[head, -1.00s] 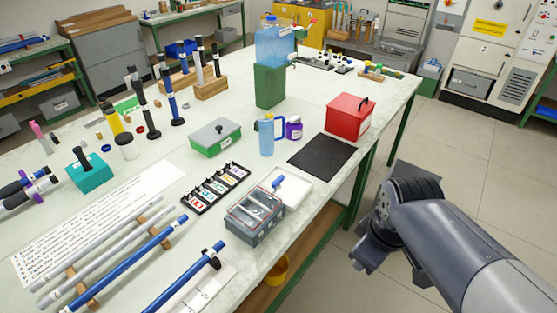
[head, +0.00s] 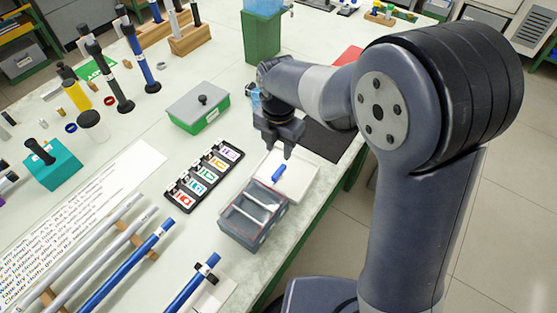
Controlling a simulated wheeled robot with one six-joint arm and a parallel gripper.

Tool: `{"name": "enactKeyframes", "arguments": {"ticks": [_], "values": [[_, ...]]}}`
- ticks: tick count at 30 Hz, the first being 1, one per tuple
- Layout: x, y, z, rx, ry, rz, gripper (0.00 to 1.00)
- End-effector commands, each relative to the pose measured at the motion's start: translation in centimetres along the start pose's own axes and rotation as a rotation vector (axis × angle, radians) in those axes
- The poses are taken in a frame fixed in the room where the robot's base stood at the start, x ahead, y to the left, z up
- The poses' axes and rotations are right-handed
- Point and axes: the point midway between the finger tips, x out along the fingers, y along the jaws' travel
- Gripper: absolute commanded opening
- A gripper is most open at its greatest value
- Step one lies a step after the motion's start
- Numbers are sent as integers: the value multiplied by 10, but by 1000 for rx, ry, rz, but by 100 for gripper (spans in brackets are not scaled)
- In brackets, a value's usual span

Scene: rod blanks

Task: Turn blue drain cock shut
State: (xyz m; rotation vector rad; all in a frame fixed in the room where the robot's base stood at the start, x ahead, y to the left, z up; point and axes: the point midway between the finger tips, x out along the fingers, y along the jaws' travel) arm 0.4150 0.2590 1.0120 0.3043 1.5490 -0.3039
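A blue lever-like handle (head: 278,171), which looks like the drain cock, shows over a shallow white tray (head: 300,188) near the table's right edge. It slants, its upper end to the right. It stands just behind a grey box with a clear lid (head: 242,228); how it joins the box or tray is too small to tell. My gripper (head: 278,150) points down above and just behind the blue handle, apart from it. Its fingers look spread with nothing between them. My arm reaches in from the right and hides part of the table behind.
A black rack with coloured labels (head: 204,174) stands left of the tray. A green box with a grey lid (head: 198,107) is behind it. A black mat (head: 328,138) and a red box (head: 348,56) are partly hidden by my arm. Rods lie at front left.

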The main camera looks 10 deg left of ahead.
Motion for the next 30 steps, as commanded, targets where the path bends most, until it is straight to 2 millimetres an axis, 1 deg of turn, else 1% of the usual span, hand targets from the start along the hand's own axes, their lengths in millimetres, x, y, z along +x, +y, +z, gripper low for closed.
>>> {"name": "enactKeyframes", "arguments": {"ticks": [1,9,12,15,21,27,30], "values": [[9,-1,0,1,3,-5,36],[61,-2,0,3,3,-6,36],[75,-1,0,4,2,-3,36],[85,-1,0,4,2,-3,36],[94,-1,0,4,0,-1,36],[94,-1,0,5,0,0,36],[94,-1,0,5,0,0,29]]}}
